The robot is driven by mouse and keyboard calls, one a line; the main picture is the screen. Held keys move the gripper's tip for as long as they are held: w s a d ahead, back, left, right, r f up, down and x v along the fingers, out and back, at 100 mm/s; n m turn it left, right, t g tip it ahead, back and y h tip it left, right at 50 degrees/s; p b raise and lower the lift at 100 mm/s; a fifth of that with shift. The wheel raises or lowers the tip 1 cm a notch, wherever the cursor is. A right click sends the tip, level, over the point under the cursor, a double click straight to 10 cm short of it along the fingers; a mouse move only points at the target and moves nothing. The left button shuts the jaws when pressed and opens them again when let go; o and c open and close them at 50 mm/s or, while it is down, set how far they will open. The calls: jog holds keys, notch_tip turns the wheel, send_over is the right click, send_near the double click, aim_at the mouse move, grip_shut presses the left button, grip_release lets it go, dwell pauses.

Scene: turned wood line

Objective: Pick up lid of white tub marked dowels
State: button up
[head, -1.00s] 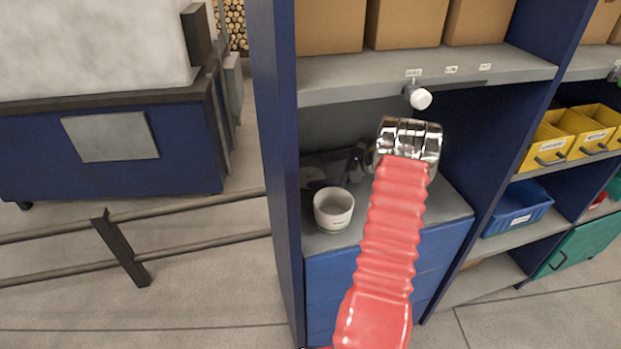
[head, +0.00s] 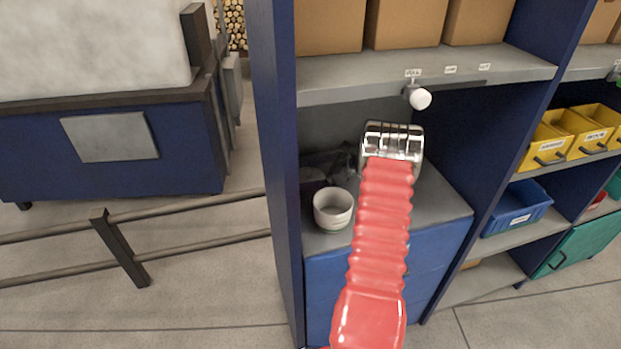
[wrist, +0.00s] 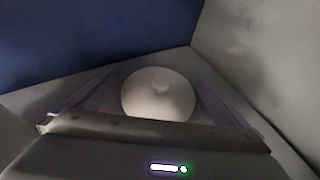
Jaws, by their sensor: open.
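The white tub (head: 333,211) stands upright and open-topped on the counter in the head view; any writing on it is too small to read. My gripper (wrist: 158,78) is open, with one finger on each side of the lid and nothing held. In the head view my gripper (head: 330,172) is behind the tub, partly hidden by my wrist, and the lid cannot be made out there.
Blue side panels (head: 276,150) and an upper shelf (head: 430,73) with cardboard boxes (head: 408,22) enclose the bay. A white knobbed fitting (head: 419,98) hangs below the shelf edge. The counter (head: 435,205) is clear at right.

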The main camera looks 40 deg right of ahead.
jog(key=shift+c, duration=0.5)
jog(key=c, duration=0.8)
jog(key=shift+r, duration=0.1)
